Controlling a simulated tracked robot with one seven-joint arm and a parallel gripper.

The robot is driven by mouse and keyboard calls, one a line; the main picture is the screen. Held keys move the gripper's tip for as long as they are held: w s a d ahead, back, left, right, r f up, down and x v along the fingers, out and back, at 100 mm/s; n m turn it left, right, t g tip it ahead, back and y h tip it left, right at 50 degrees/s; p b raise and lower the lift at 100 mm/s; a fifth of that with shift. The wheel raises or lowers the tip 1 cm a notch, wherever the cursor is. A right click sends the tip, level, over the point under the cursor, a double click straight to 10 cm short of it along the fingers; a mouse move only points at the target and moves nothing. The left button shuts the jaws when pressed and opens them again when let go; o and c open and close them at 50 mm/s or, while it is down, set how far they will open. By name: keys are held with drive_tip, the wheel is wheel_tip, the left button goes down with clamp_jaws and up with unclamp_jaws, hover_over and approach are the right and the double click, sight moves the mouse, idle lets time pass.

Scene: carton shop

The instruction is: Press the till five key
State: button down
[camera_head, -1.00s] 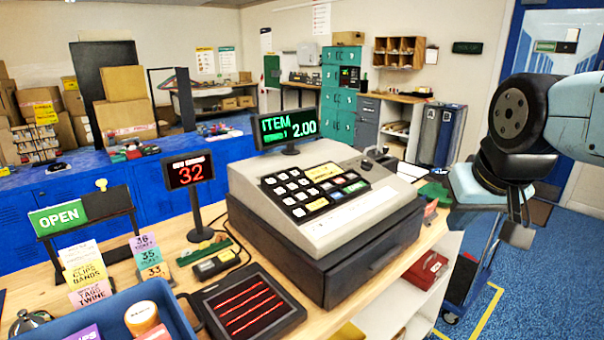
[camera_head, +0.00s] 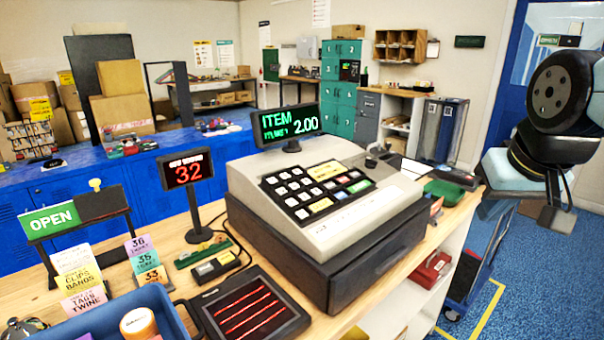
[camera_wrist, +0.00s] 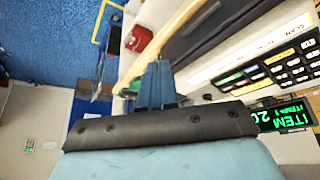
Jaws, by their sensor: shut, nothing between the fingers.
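The till (camera_head: 385,225) is a beige register on a dark drawer base, standing on the wooden counter. Its sloped top carries a black keypad (camera_head: 316,188) with pale, yellow, red and green keys. The digits are too small to read, so I cannot pick out the five key. The till display (camera_head: 290,124) reads ITEM and 2.00. In the wrist view the keypad (camera_wrist: 270,68) and display (camera_wrist: 285,117) show sideways at the right. My gripper (camera_wrist: 158,70) has its blue fingers together, empty, and clear of the keys. In the head view my arm is right of the till.
A number display reading 32 (camera_head: 187,172) stands left of the till, and a dark pad with red lines (camera_head: 250,308) lies in front. A blue tray (camera_head: 165,300) is at the lower left. A red box (camera_head: 432,268) sits on the shelf below.

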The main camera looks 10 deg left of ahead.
drive_tip(key=w+a+r+n+g+y, duration=0.1)
drive_tip(key=w+a+r+n, duration=0.4)
drive_tip(key=w+a, duration=0.5)
wheel_tip(320, 180, up, 4)
drive_tip(key=n+g+y, duration=0.2)
drive_tip(key=n, duration=0.2)
hover_over(295, 185)
drive_tip(key=s+d, duration=0.4)
drive_tip(key=shift+w+d+f, duration=0.1)
drive_tip(key=shift+w+d, duration=0.05)
drive_tip(key=shift+d, duration=0.05)
drive_tip(key=shift+f, duration=0.1)
drive_tip(key=x, duration=1.3)
drive_tip(key=shift+d, duration=0.15)
drive_tip(key=shift+f, duration=0.4)
